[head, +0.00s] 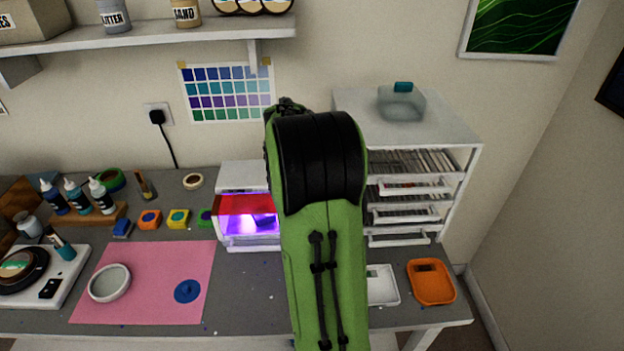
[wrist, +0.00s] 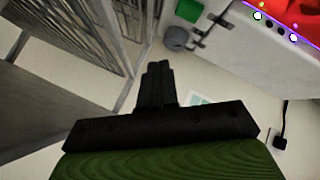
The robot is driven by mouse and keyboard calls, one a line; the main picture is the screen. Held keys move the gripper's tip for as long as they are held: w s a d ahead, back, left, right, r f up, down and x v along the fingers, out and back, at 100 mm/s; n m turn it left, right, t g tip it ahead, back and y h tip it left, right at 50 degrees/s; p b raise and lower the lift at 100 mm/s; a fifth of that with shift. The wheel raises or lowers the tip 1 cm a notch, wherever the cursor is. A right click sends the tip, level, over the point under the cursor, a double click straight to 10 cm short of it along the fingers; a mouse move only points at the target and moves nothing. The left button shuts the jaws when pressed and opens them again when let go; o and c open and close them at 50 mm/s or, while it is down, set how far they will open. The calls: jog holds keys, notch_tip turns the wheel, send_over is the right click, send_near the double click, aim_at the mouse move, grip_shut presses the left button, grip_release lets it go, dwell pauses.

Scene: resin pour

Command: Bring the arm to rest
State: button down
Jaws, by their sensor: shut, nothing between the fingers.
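My gripper (wrist: 158,68) is shut and empty in the wrist view, its two black fingers pressed together. It points up past the drawer unit toward the wall. In the head view my green and black arm rises through the middle of the picture and hides the gripper's fingers. The arm stands in front of the white curing box (head: 240,242) and the left part of the white drawer unit (head: 450,185).
The table (head: 240,290) holds a pink mat (head: 150,263) with a round mould (head: 109,283), several bottles, a white tray (head: 382,285) and an orange tray (head: 431,283). A shelf (head: 150,38) overhangs the back left. A clear container (head: 402,103) sits on the drawer unit.

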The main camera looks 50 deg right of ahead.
dwell(0.3)
jog(key=s+a+r+n+t+y, duration=0.1)
jog(key=a+r+y, duration=0.15)
jog(key=a, duration=0.85)
jog(key=s+a+r+n+t+y, duration=0.1)
jog(key=a+r, duration=0.2)
jog(key=a, duration=0.9)
jog(key=s+a+f+n+y, duration=0.2)
jog(key=s+a+y, duration=0.3)
jog(key=s+a, duration=1)
jog(key=shift+a+f, duration=0.6)
jog(key=shift+a, duration=0.1)
